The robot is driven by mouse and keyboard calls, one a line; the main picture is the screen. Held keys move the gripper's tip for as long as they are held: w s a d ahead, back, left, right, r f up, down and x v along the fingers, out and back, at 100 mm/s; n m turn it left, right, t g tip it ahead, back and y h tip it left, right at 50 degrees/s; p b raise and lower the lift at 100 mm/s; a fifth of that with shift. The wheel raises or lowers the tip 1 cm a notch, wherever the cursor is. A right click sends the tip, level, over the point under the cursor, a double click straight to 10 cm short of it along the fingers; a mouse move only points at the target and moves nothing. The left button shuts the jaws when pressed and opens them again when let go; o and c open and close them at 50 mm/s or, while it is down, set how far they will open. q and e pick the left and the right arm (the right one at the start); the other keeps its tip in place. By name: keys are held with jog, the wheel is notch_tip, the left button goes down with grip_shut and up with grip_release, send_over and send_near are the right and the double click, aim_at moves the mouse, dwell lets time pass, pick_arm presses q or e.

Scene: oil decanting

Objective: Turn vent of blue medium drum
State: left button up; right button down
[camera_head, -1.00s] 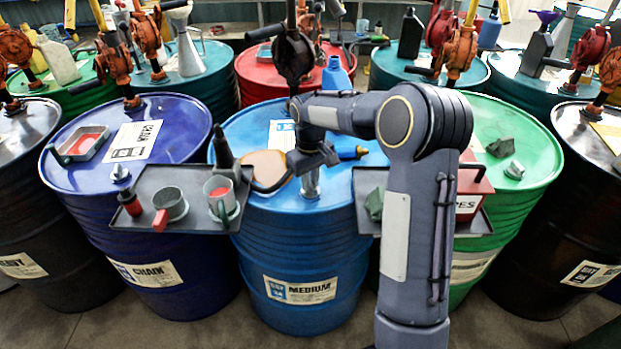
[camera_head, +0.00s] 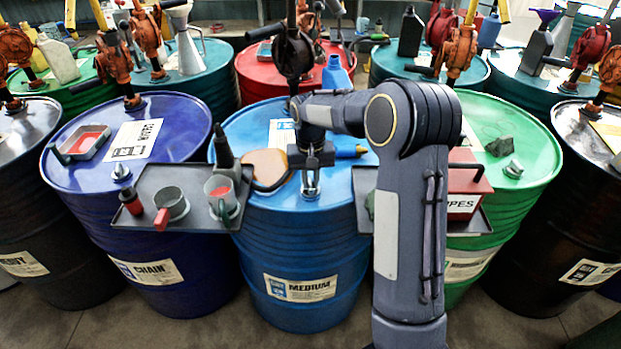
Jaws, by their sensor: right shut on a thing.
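The blue medium drum (camera_head: 300,250) stands in the middle of the front row, with a "MEDIUM" label on its side. Its small silvery vent (camera_head: 311,188) is near the front edge of the lid. My right gripper (camera_head: 311,174) points down over the vent and is shut on it; the fingers hide its upper part. My right arm comes from the lower right and bends over the drum. My left gripper is not in view.
A dark tray (camera_head: 150,218) with a grey cup (camera_head: 172,203) and a mug (camera_head: 217,188) hangs left of the vent. A red box (camera_head: 478,186) is to the right. A hand pump (camera_head: 293,52) rises behind. A blue-tipped tool (camera_head: 350,152) lies on the lid.

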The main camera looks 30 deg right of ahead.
aim_at(310, 183)
jog(key=c, duration=1.4)
grip_release()
notch_tip(310, 183, up, 8)
jog(key=shift+f, duration=0.25)
jog(key=shift+r, duration=0.15)
